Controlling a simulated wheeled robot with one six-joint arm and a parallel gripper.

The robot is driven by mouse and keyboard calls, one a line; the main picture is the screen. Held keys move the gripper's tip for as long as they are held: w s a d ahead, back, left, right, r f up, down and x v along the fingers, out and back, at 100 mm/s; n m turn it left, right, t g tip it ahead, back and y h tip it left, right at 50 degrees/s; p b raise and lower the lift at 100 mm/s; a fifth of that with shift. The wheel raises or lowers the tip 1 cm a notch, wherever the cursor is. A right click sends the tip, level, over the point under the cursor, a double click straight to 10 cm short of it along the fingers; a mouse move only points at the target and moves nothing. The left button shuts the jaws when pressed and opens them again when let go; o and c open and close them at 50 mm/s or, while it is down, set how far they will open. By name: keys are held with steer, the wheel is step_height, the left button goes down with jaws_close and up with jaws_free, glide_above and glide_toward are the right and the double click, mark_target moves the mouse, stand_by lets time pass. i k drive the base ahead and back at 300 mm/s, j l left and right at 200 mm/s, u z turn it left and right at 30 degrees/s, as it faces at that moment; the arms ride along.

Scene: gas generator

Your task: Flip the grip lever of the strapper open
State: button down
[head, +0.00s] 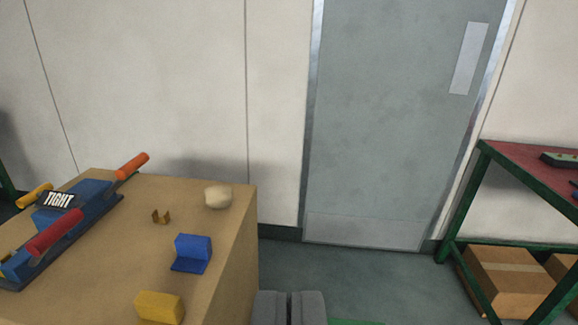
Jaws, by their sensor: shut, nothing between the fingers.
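The strapper (75,212) is a blue tool with a "TIGHT" label, lying on a cardboard-brown box top (130,240) at the left. It has a red handle (55,232), an orange handle (132,166) and a yellow handle (34,195). I cannot tell which one is the grip lever. The strapper's left end is cut off by the picture edge. My gripper (290,296) shows at the bottom middle, its two grey fingers shut and empty. It is to the right of the box and apart from the strapper.
On the box top lie a blue angled piece (192,252), a yellow block (159,307), a small brass clip (161,216) and a pale lump (218,197). A grey door (400,120) stands behind. A green-framed red table (530,163) with cartons below is at right. Floor between is clear.

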mark_target(33, 196)
steer(key=u, duration=1.3)
steer(key=i+j, duration=0.8)
steer(key=j, duration=0.2)
steer(key=i+j, duration=0.4)
steer(key=i+j+z, duration=0.1)
steer(key=i+j, duration=0.25)
steer(key=j, duration=0.25)
steer(key=i+j, duration=0.4)
steer(key=j, duration=0.15)
